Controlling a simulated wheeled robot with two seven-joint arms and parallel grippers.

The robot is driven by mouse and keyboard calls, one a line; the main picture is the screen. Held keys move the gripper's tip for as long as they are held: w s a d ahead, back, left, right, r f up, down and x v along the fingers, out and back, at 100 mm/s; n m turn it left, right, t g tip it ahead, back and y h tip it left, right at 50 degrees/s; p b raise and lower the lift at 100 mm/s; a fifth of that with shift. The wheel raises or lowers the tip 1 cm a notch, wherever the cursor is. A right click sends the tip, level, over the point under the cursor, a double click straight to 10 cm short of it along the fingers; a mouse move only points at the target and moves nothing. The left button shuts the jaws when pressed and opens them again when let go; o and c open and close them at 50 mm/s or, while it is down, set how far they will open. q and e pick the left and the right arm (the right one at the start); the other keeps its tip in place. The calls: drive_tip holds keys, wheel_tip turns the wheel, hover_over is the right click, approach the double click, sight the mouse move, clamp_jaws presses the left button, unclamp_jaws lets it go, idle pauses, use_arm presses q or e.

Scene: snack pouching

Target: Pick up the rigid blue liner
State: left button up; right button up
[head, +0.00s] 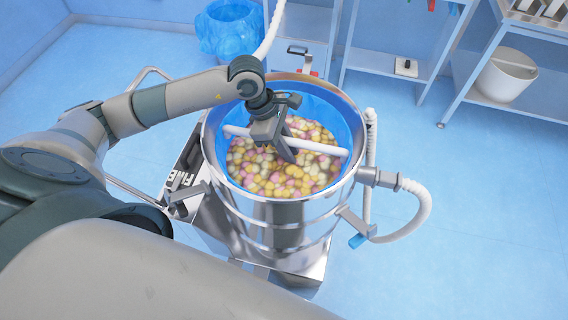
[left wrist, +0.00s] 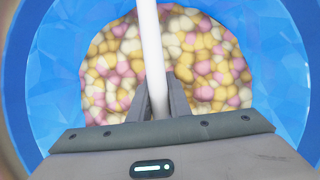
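The blue liner (head: 345,112) sits inside a round metal drum (head: 283,212) and holds many pink, yellow and cream snack pieces (head: 285,178). Its blue wall also shows around the snacks in the left wrist view (left wrist: 62,75). A white bar (head: 318,146) spans the opening above the snacks, its ends close to the liner wall; I cannot tell if it is fixed there. My left gripper (head: 288,155) reaches down into the opening. Its fingers are on both sides of the white bar (left wrist: 151,45) and appear shut on it. My right gripper is not in view.
A white hose (head: 418,215) loops at the drum's right side. A blue-lined bin (head: 230,28) stands behind. Metal shelves at the back right hold a white bucket (head: 505,75). The floor on the right is clear.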

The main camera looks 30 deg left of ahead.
use_arm(q)
clamp_jaws()
idle(1.0)
drive_tip(key=shift+w+r, duration=0.1)
drive_tip(key=shift+w, duration=0.05)
drive_tip(key=shift+r, duration=0.1)
drive_tip(key=shift+r+b, duration=0.35)
drive_tip(key=shift+r, duration=0.35)
wheel_tip(320, 180, up, 16)
drive_tip(key=b, duration=0.4)
drive_tip(key=shift+r, duration=0.2)
idle(0.4)
